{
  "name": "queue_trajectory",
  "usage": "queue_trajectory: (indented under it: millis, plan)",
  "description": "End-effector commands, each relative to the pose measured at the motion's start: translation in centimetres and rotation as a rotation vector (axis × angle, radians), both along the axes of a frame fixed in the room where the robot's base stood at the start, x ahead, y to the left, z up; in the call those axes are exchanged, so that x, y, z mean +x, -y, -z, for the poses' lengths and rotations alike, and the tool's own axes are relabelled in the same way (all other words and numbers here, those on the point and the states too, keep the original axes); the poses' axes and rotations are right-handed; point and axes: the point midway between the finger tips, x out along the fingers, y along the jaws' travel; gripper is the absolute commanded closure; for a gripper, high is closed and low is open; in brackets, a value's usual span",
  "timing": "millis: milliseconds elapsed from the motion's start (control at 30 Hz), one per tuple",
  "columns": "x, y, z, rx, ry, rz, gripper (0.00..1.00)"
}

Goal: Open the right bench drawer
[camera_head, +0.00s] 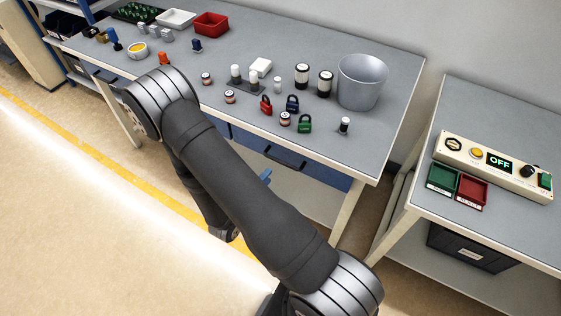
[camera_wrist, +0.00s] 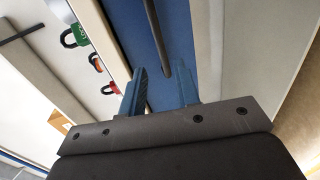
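The right bench drawer has a blue front (camera_head: 325,176) under the bench top, and it looks shut. Its dark bar handle (camera_head: 285,158) runs along the front. In the wrist view the blue drawer front (camera_wrist: 178,30) fills the upper middle, and the handle (camera_wrist: 153,30) ends near my fingertips. My gripper (camera_wrist: 163,74) is open, with its two blue fingers apart and the handle's end in the gap between them. I cannot tell whether either finger touches it. In the head view only a blue fingertip shows below the handle; my arm hides the rest.
The grey bench top (camera_head: 225,115) carries padlocks, including a red one (camera_head: 266,105) and a green one (camera_head: 304,123), near the edge above the drawer. A grey bucket (camera_head: 361,82) stands at its right end. A second table (camera_head: 490,225) stands right. Floor in front is clear.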

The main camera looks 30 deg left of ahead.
Motion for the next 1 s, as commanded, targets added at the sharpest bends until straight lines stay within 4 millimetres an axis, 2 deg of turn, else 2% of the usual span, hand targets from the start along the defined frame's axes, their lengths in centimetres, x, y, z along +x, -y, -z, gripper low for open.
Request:
queue_trajectory:
  millis: [400,600,800,1000]
  plan:
    - [6.3,0.1,1.3,0.001,0.0,0.005,0.71]
    - [8.7,0.1,1.8,0.0,-0.001,0.003,0.71]
    - [9.8,0.1,2.0,0.0,0.0,0.001,0.71]
    - [9.9,0.0,2.0,0.0,0.0,0.0,0.71]
